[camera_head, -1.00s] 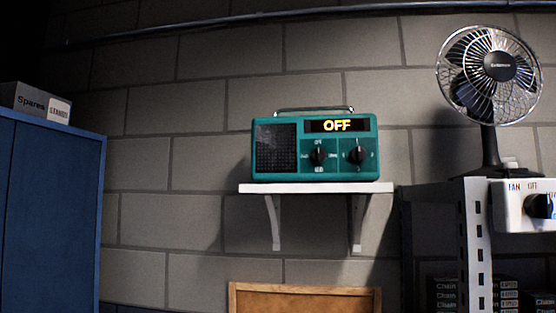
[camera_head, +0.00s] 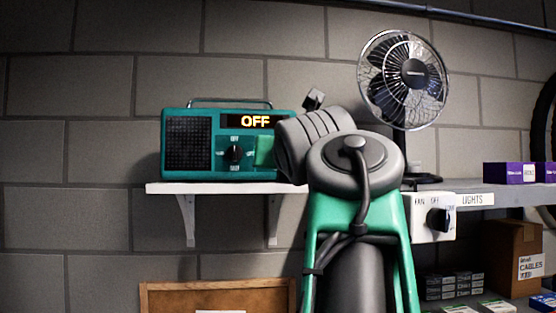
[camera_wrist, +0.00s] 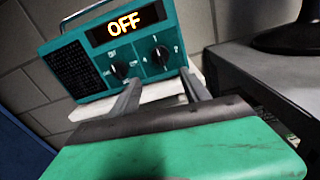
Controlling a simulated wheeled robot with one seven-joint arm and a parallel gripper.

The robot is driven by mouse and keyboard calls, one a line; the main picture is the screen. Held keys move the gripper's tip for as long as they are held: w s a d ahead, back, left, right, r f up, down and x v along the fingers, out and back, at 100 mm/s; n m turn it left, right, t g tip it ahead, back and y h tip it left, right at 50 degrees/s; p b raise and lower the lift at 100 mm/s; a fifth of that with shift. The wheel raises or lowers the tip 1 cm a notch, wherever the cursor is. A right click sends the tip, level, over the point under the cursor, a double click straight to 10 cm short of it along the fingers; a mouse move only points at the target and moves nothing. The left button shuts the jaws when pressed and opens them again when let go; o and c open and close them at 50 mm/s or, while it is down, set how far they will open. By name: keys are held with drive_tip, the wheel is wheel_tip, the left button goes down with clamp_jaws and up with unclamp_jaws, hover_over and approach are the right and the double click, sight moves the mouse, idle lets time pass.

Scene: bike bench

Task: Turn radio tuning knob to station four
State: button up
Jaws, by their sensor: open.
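The teal radio (camera_head: 190,143) stands on a white wall shelf, and its display (camera_head: 254,121) reads OFF. The left black knob (camera_head: 234,154) shows in the head view; my arm hides the right knob there. In the wrist view the radio (camera_wrist: 75,35) is tilted, with the left knob (camera_wrist: 119,69) and the right, numbered knob (camera_wrist: 160,56) both visible. My gripper (camera_wrist: 157,80) is open and empty, its two fingers pointing at the radio just below the knobs. I cannot tell how far the fingertips are from the radio's face.
The white shelf (camera_head: 165,189) carries the radio. A fan (camera_head: 405,80) stands to the right, above a white switch box (camera_head: 433,218) with a black knob. A grey shelf (camera_head: 480,187) holds purple boxes (camera_head: 508,172). A framed board (camera_head: 170,300) is below.

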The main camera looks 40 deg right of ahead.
drive_tip(key=w+d+r+n+p, duration=0.1)
drive_tip(key=w+d+p, duration=0.1)
drive_tip(key=w+d, duration=0.2)
drive_tip(key=shift+w+d+r+p, duration=0.25)
drive_tip(key=shift+w+r+p, duration=0.1)
drive_tip(key=shift+w, duration=0.45)
drive_tip(key=shift+a, duration=0.1)
drive_tip(key=shift+f, duration=0.15)
clamp_jaws()
